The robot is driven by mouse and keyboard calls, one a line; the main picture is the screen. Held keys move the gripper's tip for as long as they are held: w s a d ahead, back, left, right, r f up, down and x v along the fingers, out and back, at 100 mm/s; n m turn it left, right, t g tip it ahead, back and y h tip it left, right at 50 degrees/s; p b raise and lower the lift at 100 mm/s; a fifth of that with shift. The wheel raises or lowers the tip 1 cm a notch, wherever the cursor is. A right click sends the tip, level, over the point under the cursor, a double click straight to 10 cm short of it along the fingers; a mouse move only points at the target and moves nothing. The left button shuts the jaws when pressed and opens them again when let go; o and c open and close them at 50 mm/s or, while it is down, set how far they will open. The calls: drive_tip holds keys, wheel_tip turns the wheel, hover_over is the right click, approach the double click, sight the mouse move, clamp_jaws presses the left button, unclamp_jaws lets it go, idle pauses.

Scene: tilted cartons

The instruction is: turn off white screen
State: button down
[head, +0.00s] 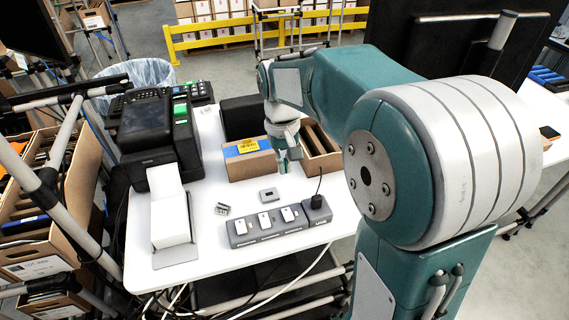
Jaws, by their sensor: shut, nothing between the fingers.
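A grey switch block (280,226) lies near the front edge of the white table, with several white rocker switches and a black plug at its right end. Its small labels are too small to read. My gripper (290,160) is shut and empty, pointing down above the table behind the block, in front of an open carton. I cannot tell which thing is the white screen. A black monitor (440,60) at the back right, partly hidden by my arm, shows a dark back or face. A white sheet-like panel (170,215) stands at the table's left.
A black printer (150,130) stands behind the white panel. A small cardboard box (248,160) and an open carton (320,150) lie near my gripper.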

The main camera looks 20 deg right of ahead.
sight(291, 215)
drive_tip(key=shift+s+d+r, duration=0.1)
drive_tip(key=shift+s+d, duration=0.15)
drive_tip(key=shift+d, duration=0.3)
drive_tip(key=f, duration=0.4)
drive_tip(key=s+f, duration=0.1)
drive_tip(key=f, duration=0.4)
drive_tip(key=s+f, duration=0.1)
drive_tip(key=f, duration=0.3)
drive_tip(key=shift+a+f, duration=0.2)
drive_tip(key=shift+f, duration=0.2)
